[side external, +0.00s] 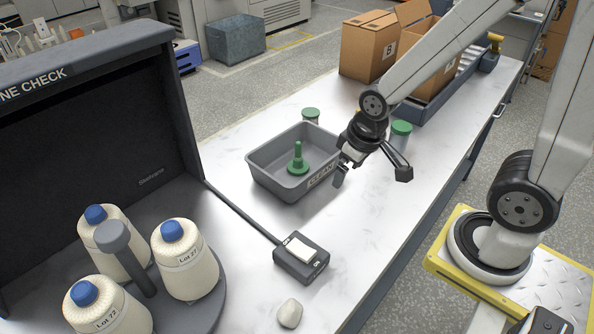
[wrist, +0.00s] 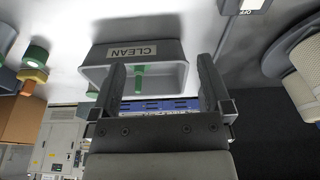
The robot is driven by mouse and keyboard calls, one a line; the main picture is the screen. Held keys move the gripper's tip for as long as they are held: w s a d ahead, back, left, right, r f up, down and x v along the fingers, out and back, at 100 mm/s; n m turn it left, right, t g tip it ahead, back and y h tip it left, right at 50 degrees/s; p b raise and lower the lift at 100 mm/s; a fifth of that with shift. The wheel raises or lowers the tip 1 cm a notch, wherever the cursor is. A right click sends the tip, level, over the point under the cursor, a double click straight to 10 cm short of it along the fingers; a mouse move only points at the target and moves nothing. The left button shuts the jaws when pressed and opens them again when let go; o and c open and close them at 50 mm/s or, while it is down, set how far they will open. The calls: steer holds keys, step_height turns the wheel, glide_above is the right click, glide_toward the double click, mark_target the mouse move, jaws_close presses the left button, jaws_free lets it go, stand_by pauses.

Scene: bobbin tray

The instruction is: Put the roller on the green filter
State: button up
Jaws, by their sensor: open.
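A green upright piece with a round base and a thin post (side external: 298,162) stands inside the grey tray (side external: 262,184) marked CLEAN. A green-topped cylinder (side external: 401,128) stands behind my gripper, partly hidden by it. Another green-topped one (side external: 311,114) stands behind the tray. I cannot tell which of these is the roller or the green filter. My gripper (side external: 371,172) is open and empty, above the bench just right of the tray. In the wrist view, the tray (wrist: 95,76) and the green post (wrist: 139,82) show beyond the spread fingers of my gripper (wrist: 162,80).
A switch box (side external: 301,257) with a cable and a pale stone-like lump (side external: 290,313) lie in front. Several blue-topped yarn cones (side external: 184,262) stand on a dark round stand at left. Cardboard boxes (side external: 368,45) stand at the back. Bare bench lies between tray and switch box.

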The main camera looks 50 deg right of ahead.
steer(key=shift+a+r, duration=0.1)
steer(key=shift+a, duration=0.05)
stand_by(0.4)
steer(key=w+d+m, duration=0.2)
steer(key=w+d, duration=0.2)
steer(key=d, duration=0.1)
steer(key=w+d+f+m+g, duration=0.1)
steer(key=w+d+m, duration=0.2)
steer(key=w+d, duration=0.1)
steer(key=w+d+m, duration=0.3)
steer(key=w+d, duration=0.1)
steer(key=d, duration=0.2)
steer(key=shift+d+f+g, duration=0.2)
steer(key=shift+f+g, duration=0.15)
steer(key=shift+g, duration=0.05)
steer(key=d+f+m, duration=0.2)
steer(key=d, duration=0.4)
steer(key=d+f+m+y, duration=0.1)
steer(key=d+f+m, duration=0.1)
steer(key=d, duration=0.5)
steer(key=d+f+m+g, duration=0.1)
steer(key=d+f+m, duration=0.1)
steer(key=d+m, duration=0.2)
steer(key=shift+w+d+y, duration=0.2)
steer(key=shift+d+y, duration=0.1)
steer(key=shift+d, duration=1)
steer(key=shift+a+f, duration=0.2)
steer(key=shift+f, duration=1.05)
